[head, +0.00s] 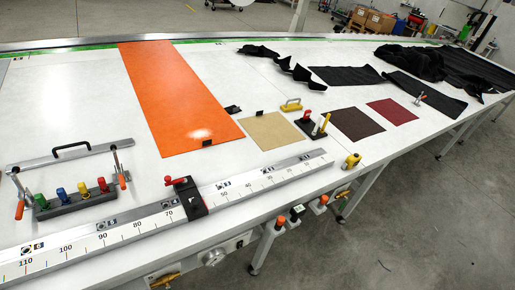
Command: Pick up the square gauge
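I cannot tell for sure which thing is the square gauge. A black block with a red-handled lever (188,197) sits across the long white ruler (135,229) near the table's front edge and may be it. It covers part of the scale just right of the 70 mark. The ruler lies along the front of the white table (225,172). My gripper is not in view, so its state does not show.
A rack with coloured knobs (75,202) and a black-handled bar (70,153) stand at left. An orange sheet (175,100), tan sheet (268,132), dark brown sheet (352,124) and red sheet (393,111) lie flat. Black cloth (410,62) is heaped at back right. Open floor (440,215) is at right.

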